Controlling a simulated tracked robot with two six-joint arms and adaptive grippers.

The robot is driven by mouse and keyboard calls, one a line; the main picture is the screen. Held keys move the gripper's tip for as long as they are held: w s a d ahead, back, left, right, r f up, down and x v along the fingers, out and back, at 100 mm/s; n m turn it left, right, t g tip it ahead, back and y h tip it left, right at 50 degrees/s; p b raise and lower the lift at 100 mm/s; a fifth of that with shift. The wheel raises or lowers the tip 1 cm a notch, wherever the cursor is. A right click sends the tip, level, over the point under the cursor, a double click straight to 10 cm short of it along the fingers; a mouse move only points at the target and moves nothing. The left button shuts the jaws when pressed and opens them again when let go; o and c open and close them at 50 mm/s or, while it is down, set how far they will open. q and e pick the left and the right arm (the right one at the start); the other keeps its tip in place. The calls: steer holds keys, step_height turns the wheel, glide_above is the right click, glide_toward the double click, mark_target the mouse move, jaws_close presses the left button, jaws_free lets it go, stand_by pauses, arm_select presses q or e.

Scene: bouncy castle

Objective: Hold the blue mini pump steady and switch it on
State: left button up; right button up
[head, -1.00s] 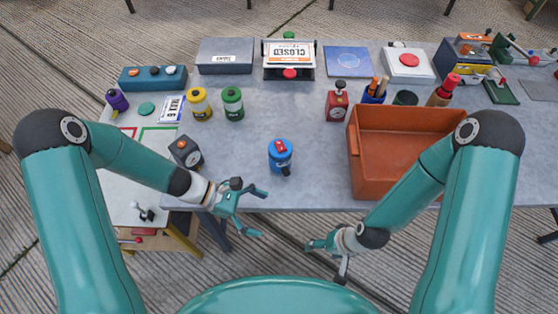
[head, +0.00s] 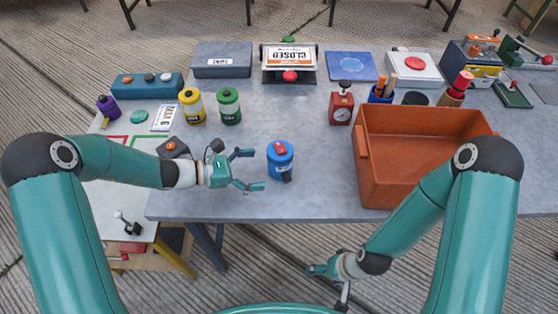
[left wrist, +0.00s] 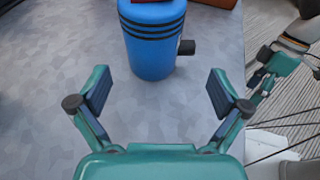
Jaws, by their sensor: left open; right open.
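The blue mini pump (head: 280,163) stands upright on the grey table, with a red switch (head: 280,148) on top and a dark nozzle low on its front. My left gripper (head: 249,170) is open just left of the pump, fingers pointing at it and apart from it. In the left wrist view the pump (left wrist: 153,45) stands ahead of the open fingers (left wrist: 160,92), with dark bands around it and the nozzle on its right; its top is cut off. My right gripper (head: 312,270) is open and empty, low in front of the table's near edge.
An orange bin (head: 365,180) stands right of the pump. A dark box with an orange button (head: 172,147) sits behind my left wrist. Yellow (head: 192,107) and green (head: 230,107) canisters and a red gauge device (head: 341,108) stand further back. The table between pump and bin is clear.

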mark_target(270, 169)
arm_select(q)
steer(key=b+x, duration=0.2)
steer(key=x, duration=0.3)
steer(key=shift+a+f, duration=0.1)
steer(key=shift+f, duration=0.05)
steer(key=shift+w+d+b, duration=0.15)
steer(key=shift+d+b, duration=0.15)
steer(key=shift+d, duration=0.3)
